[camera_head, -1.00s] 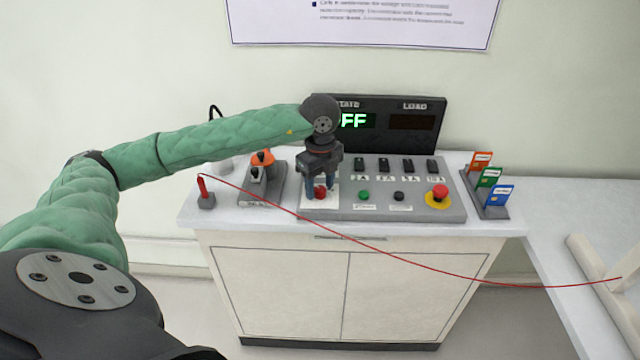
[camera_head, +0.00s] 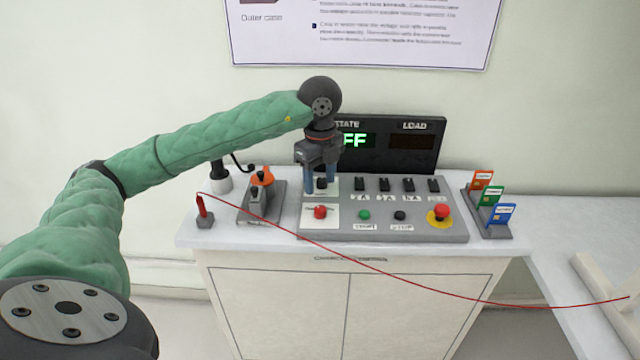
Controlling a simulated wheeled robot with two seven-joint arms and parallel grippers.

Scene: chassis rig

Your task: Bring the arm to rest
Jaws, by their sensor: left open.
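My left arm (camera_head: 215,132), in a green sleeve, reaches in from the left over the cabinet. My left gripper (camera_head: 321,190) points down above the upper left part of the control panel (camera_head: 380,222). Its two fingers are apart, on either side of a dark knob (camera_head: 321,183); I cannot tell whether they touch it. The red knob (camera_head: 320,212) on its white plate is just in front of the fingers and free of them. The display (camera_head: 425,140) behind reads OFF under STATE, partly covered by the gripper. My right gripper is not in view.
A red plug (camera_head: 201,207) stands at the left with a red wire crossing the front. A grey holder with an orange-topped part (camera_head: 262,178) is beside the panel. A red emergency button (camera_head: 441,211) and coloured cards (camera_head: 492,195) are at the right.

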